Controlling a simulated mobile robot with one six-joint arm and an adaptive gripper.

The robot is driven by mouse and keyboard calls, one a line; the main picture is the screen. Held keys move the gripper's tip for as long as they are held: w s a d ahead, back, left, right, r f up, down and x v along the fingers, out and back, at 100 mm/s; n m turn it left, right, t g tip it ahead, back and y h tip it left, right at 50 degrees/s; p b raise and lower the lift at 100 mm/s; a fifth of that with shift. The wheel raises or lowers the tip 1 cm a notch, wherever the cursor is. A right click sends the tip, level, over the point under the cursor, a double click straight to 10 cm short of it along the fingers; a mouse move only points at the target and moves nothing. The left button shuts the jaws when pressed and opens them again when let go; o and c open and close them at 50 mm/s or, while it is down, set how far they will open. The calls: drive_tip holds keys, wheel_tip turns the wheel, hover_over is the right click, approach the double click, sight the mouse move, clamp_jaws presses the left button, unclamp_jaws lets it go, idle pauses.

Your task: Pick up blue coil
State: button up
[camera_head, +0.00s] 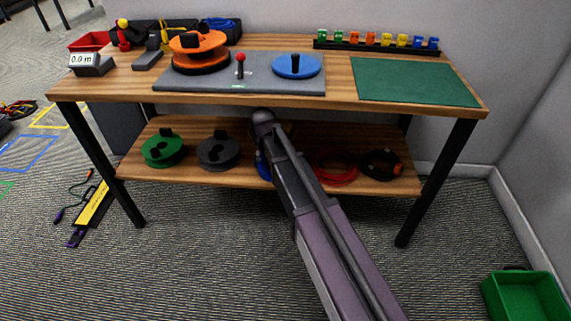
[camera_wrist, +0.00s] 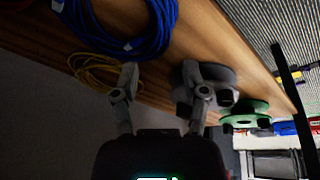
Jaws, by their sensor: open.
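A blue coil (camera_wrist: 152,38) of bundled cable lies on the wooden shelf, at the top left of the wrist view and cut off by its edge. In the head view only a sliver of the blue coil (camera_head: 262,166) shows on the lower shelf; my arm hides the rest. My gripper (camera_wrist: 160,70) is open and empty in the wrist view. A yellow coil (camera_wrist: 88,73) lies next to the blue one, near the left finger. My gripper is hidden in the head view.
On the lower shelf (camera_head: 140,174), green (camera_head: 163,148) and grey (camera_head: 217,152) spools stand left of my arm. Red (camera_head: 337,169) and black (camera_head: 382,165) coils lie right. The tabletop (camera_head: 338,95) overhangs the shelf. A green bin (camera_head: 523,298) stands on the floor at right.

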drive_tip(key=shift+a, duration=0.1)
drive_tip(key=shift+o, duration=1.4)
drive_tip(key=shift+a, duration=0.1)
drive_tip(key=b, duration=0.7)
hover_over(264, 170)
drive_tip(key=s, duration=0.1)
drive_tip(key=shift+s+d+f, duration=0.1)
drive_tip(key=shift+d+f, duration=0.05)
drive_tip(key=shift+f, duration=1.5)
drive_tip(key=shift+s+d+f, duration=0.1)
drive_tip(key=shift+d+f, duration=0.05)
drive_tip(key=shift+f, duration=1.5)
drive_tip(key=shift+f, duration=0.15)
drive_tip(key=shift+b+x, duration=2.25)
drive_tip(key=shift+x, duration=0.2)
clamp_jaws()
